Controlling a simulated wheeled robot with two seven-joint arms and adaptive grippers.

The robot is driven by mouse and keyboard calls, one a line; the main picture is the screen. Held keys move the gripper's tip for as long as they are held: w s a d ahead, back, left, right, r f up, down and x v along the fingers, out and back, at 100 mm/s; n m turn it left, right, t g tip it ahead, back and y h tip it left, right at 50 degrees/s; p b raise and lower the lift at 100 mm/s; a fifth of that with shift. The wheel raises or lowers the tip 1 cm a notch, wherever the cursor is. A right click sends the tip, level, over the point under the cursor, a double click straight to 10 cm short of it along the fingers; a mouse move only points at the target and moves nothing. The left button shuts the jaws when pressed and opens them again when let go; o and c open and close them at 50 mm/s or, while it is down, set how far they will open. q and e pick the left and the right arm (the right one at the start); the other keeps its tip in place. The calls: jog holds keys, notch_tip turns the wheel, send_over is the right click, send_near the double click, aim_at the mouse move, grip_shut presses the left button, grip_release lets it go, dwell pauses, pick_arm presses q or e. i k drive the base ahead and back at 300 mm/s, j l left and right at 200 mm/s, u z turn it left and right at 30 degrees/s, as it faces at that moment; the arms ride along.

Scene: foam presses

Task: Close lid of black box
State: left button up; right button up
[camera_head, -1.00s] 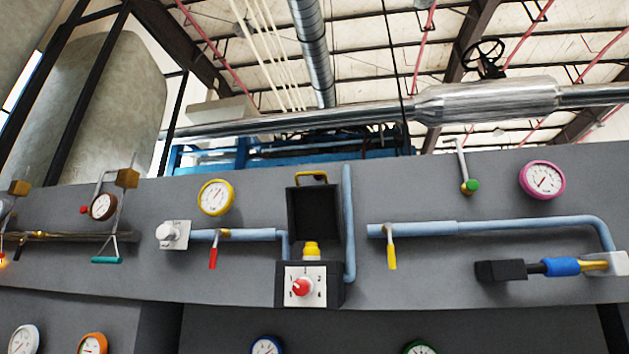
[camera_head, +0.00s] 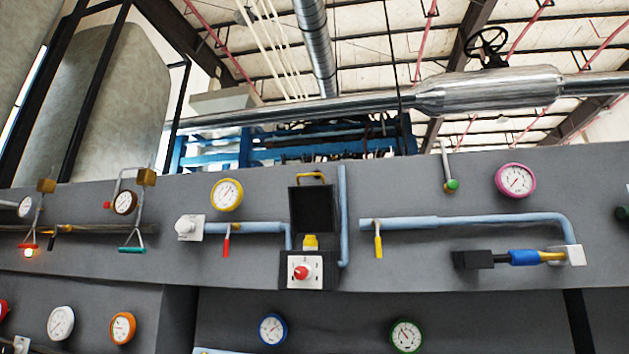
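The black box (camera_head: 326,276) is fixed to the grey panel near the middle of the head view. Its front is a white plate with a red knob (camera_head: 301,272). Its black lid (camera_head: 312,209) stands upright and open above it, with a yellow handle (camera_head: 311,176) on the lid's top edge. A yellow part (camera_head: 310,241) shows at the box opening below the lid. Neither of my grippers is in view.
Light blue pipes run beside the box, one upright (camera_head: 343,215) close on its right. A red-handled valve (camera_head: 226,246) and a yellow-handled valve (camera_head: 378,244) flank it. Several gauges, such as a yellow one (camera_head: 227,194), are on the grey panel (camera_head: 420,190).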

aim_at(313, 207)
jog(key=k, duration=0.75)
jog(key=k+l+z, duration=0.1)
jog(key=k, duration=0.65)
jog(key=i+l+z, duration=0.1)
jog(key=i+l, duration=0.25)
jog(key=i, duration=0.15)
jog(key=i+l, duration=0.3)
jog(key=i, duration=0.2)
jog(key=i+l+z, duration=0.15)
jog(key=i+l, duration=0.2)
jog(key=i, duration=0.15)
jog(key=i+l, duration=0.25)
jog(key=i, duration=0.25)
jog(key=z, duration=0.05)
